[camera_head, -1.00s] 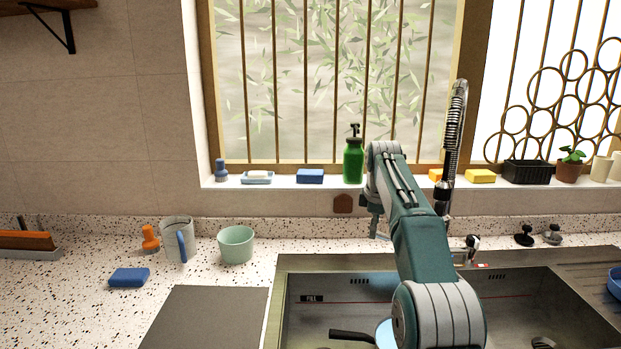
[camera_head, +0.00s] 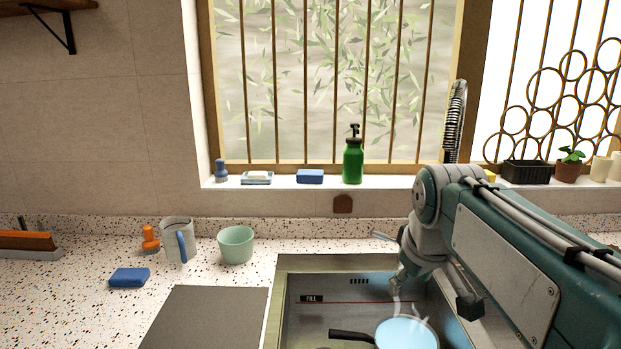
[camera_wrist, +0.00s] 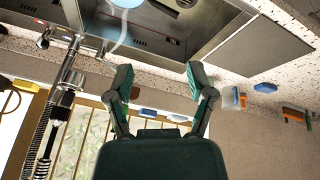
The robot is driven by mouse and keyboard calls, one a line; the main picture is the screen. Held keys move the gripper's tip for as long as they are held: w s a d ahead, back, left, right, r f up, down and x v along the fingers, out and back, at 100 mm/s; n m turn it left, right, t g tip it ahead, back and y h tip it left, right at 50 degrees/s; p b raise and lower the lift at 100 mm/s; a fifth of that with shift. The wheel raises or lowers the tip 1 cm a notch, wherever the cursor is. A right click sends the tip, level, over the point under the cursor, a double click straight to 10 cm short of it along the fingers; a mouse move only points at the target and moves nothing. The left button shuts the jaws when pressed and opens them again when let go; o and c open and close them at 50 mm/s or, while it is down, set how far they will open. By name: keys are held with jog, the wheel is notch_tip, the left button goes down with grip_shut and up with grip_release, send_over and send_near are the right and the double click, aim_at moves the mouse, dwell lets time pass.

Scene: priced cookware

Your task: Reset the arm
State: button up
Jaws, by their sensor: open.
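My gripper (camera_wrist: 158,75) is open in the wrist view, with its two fingers spread wide and nothing between them. In the head view my arm reaches in from the right, its wrist bent over the sink (camera_head: 300,262); the fingers are hard to make out there. A pan with a dark handle and light blue inside (camera_head: 405,335) sits in the sink, below and apart from my wrist. The pan is partly cut off at the top of the wrist view (camera_wrist: 125,3), which looks upside down.
A green bottle (camera_head: 353,160) is on the sill. The dark board (camera_head: 210,318) is bare.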

jog(key=s+f+m, duration=0.2)
jog(key=s+f, duration=0.3)
jog(key=s, duration=0.3)
jog(key=s+f+m+t, duration=0.1)
jog(key=s+f+m, duration=0.1)
jog(key=s+f, duration=0.4)
jog(key=shift+s+m, duration=0.4)
jog(key=shift+s, duration=0.6)
